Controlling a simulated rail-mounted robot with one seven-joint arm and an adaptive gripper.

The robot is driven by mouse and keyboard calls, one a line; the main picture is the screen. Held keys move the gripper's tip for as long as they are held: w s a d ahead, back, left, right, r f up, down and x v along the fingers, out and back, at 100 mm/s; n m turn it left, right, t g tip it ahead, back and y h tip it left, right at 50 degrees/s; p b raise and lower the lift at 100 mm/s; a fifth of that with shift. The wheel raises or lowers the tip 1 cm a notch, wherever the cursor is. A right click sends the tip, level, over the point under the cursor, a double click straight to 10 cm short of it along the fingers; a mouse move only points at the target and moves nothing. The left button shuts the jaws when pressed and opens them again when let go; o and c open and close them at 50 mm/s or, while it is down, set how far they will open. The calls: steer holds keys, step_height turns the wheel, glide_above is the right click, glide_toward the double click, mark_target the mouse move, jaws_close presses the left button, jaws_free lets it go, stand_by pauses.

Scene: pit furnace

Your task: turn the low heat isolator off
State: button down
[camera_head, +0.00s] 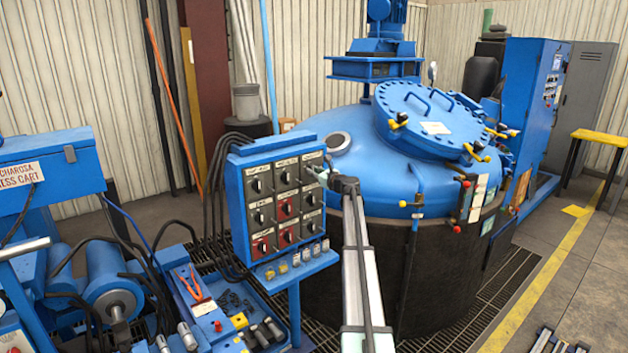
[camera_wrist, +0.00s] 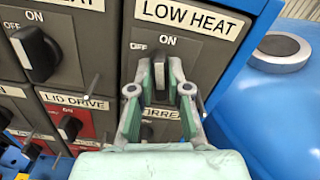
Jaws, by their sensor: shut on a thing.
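The low heat isolator (camera_wrist: 160,66) is a black rotary knob on a grey plate under a "LOW HEAT" label (camera_wrist: 190,17). ON is marked above it and OFF at its upper left. The knob looks upright, its top toward ON; its lower part is partly hidden by my fingers. My gripper (camera_wrist: 165,88) is shut on the knob, one pale green finger on each side. In the head view my gripper (camera_head: 322,174) is at the upper right switch of the blue control panel (camera_head: 235,205), and hides much of that switch.
A neighbouring black knob (camera_wrist: 36,54) sits close on the left, with a red "LID DRIVE" switch (camera_wrist: 70,127) below it. The blue furnace vessel (camera_head: 360,160) stands close to the panel's right. A tool cart (camera_head: 215,310) stands below the panel.

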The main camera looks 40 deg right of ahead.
steer(key=shift+a+f+n+b, duration=0.1)
steer(key=shift+f+n+b, duration=0.05)
steer(key=shift+n+b, duration=4.45)
steer(key=shift+a+f+n+b, duration=0.1)
steer(key=shift+n+b, duration=2.8)
steer(key=shift+b, duration=3.25)
steer(key=c, duration=1.1)
jaws_free()
steer(key=s, duration=1.2)
steer(key=shift+d, duration=0.1)
